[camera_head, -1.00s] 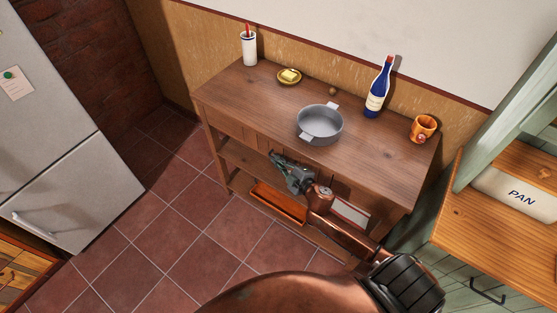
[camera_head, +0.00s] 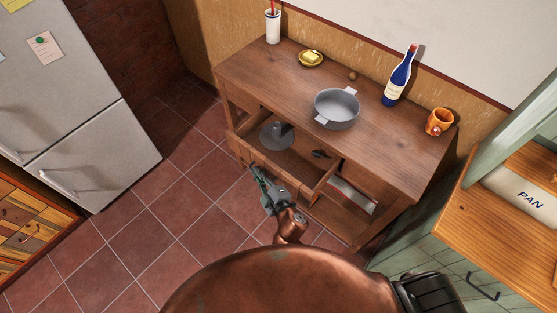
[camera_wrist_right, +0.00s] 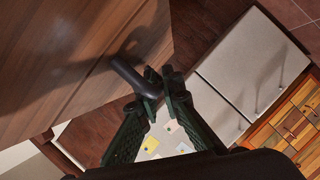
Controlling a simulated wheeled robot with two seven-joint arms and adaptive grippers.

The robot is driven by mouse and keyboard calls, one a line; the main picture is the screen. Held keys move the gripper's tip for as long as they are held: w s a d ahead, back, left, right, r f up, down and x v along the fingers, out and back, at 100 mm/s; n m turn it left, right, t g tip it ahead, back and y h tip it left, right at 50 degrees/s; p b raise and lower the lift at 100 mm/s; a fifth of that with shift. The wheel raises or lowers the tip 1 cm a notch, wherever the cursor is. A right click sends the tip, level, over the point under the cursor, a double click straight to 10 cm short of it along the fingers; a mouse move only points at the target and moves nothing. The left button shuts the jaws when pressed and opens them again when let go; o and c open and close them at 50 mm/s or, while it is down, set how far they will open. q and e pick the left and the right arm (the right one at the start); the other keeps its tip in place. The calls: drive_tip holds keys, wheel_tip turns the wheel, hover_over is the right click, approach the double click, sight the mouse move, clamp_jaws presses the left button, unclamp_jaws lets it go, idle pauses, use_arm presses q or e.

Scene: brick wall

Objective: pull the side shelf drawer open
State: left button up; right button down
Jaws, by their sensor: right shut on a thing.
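The side shelf (camera_head: 255,82) is a brown wooden cabinet against the wall. Its drawer (camera_head: 298,165) stands pulled out toward me in the head view. Inside it lie a grey round lid-like thing (camera_head: 272,136) and a small dark object (camera_head: 320,154). My right gripper (camera_head: 258,175) is at the drawer's front. In the right wrist view its fingers (camera_wrist_right: 163,88) are shut on a dark bar handle (camera_wrist_right: 130,74), which sticks out from the brown wooden front (camera_wrist_right: 70,70). My left gripper is not in view.
On the shelf top stand a grey pot (camera_head: 337,110), a blue bottle (camera_head: 398,78), an orange mug (camera_head: 440,122), a yellow dish (camera_head: 311,59) and a white cup (camera_head: 272,27). A fridge (camera_head: 75,110) stands left. Tiled floor (camera_head: 150,235) before the shelf is clear.

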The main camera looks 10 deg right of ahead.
drive_tip(key=shift+s+a+f, duration=0.1)
drive_tip(key=shift+s+a, duration=0.8)
drive_tip(key=shift+a, duration=0.25)
drive_tip(key=shift+s+a, duration=0.9)
drive_tip(key=shift+a, duration=0.25)
drive_tip(key=c, duration=2.4)
unclamp_jaws()
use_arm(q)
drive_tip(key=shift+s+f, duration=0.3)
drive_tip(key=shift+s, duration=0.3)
use_arm(e)
drive_tip(key=v, duration=1.2)
drive_tip(key=shift+a, duration=0.15)
